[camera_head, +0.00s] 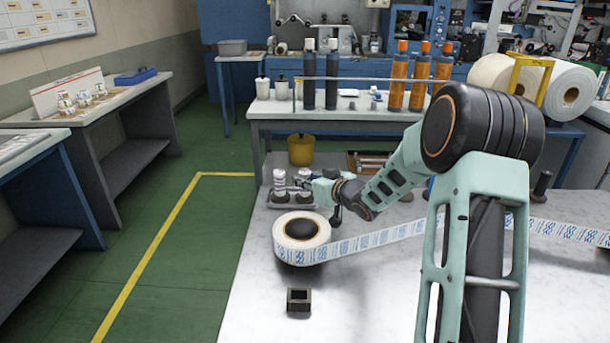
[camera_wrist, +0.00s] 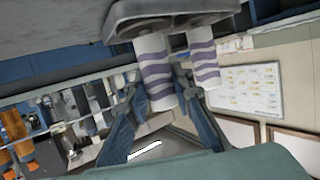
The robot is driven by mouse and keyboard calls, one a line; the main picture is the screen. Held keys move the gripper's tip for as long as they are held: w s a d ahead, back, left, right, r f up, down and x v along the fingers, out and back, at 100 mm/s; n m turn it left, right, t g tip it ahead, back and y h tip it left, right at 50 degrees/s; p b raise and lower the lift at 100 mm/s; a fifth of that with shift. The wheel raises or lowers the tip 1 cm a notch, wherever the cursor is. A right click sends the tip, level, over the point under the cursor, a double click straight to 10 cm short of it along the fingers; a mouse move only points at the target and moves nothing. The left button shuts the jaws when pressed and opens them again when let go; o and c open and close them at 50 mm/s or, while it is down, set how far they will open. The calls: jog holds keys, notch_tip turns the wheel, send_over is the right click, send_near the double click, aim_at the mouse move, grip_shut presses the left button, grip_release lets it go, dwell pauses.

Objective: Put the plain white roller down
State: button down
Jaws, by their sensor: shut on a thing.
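In the wrist view, my gripper (camera_wrist: 157,82) has its blue fingers closed on either side of a white roller with purple wavy bands (camera_wrist: 155,62). A second banded roller (camera_wrist: 204,58) stands beside it. Both have their ends at a grey tray (camera_wrist: 95,18) along the top of this tilted view. In the head view, my gripper (camera_head: 312,184) is at the grey tray (camera_head: 298,203), close to the small pale rollers (camera_head: 279,180). I cannot make out a clearly plain white roller. Whether the held roller touches the tray is unclear.
A wide label reel (camera_head: 302,252) with its printed web running right lies on the near white table. A small dark square block (camera_head: 298,300) is in front. Behind the tray are a yellow bucket (camera_head: 301,150) and a bench with dark and orange bottles (camera_head: 397,78).

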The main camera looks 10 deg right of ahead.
jog(key=shift+r, duration=0.35)
jog(key=c, duration=2)
grip_release()
jog(key=shift+f, duration=0.35)
jog(key=o, duration=0.3)
jog(key=shift+s, duration=0.1)
jog(key=shift+r, duration=0.2)
jog(key=p+v, duration=0.2)
jog(key=v, duration=1)
jog(key=shift+a, duration=0.1)
